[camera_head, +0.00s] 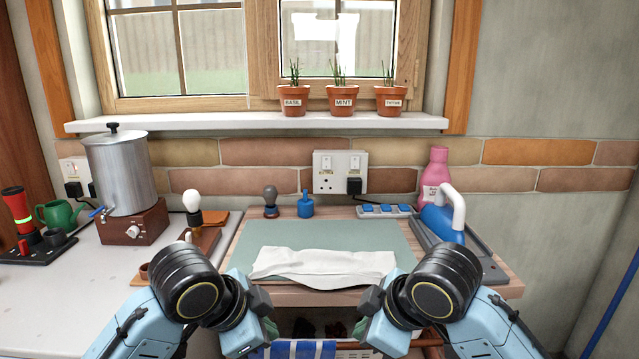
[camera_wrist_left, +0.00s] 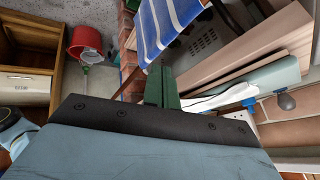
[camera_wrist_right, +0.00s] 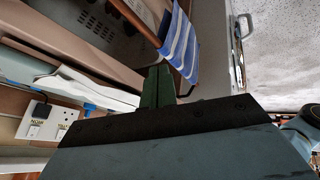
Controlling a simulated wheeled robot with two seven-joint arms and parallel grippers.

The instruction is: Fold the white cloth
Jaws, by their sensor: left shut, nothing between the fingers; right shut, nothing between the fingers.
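The white cloth (camera_head: 322,267) lies on the green-grey mat (camera_head: 345,233) on the wooden table. It forms a wide, low strip with a wavy upper edge, near the front of the mat. My left gripper (camera_head: 272,325) is shut and empty in front of the table, below the cloth's left end. My right gripper (camera_head: 360,328) is shut and empty below the cloth's right end. Both grippers are apart from the cloth. The cloth also shows edge-on in the left wrist view (camera_wrist_left: 205,100) and in the right wrist view (camera_wrist_right: 95,90).
An iron (camera_head: 445,215) stands on a grey base at the table's right. A pink bottle (camera_head: 435,175), a power strip (camera_head: 384,211) and two stampers line the back. A metal pot (camera_head: 120,172) is on the left counter. A blue striped towel (camera_head: 295,350) hangs below the table front.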

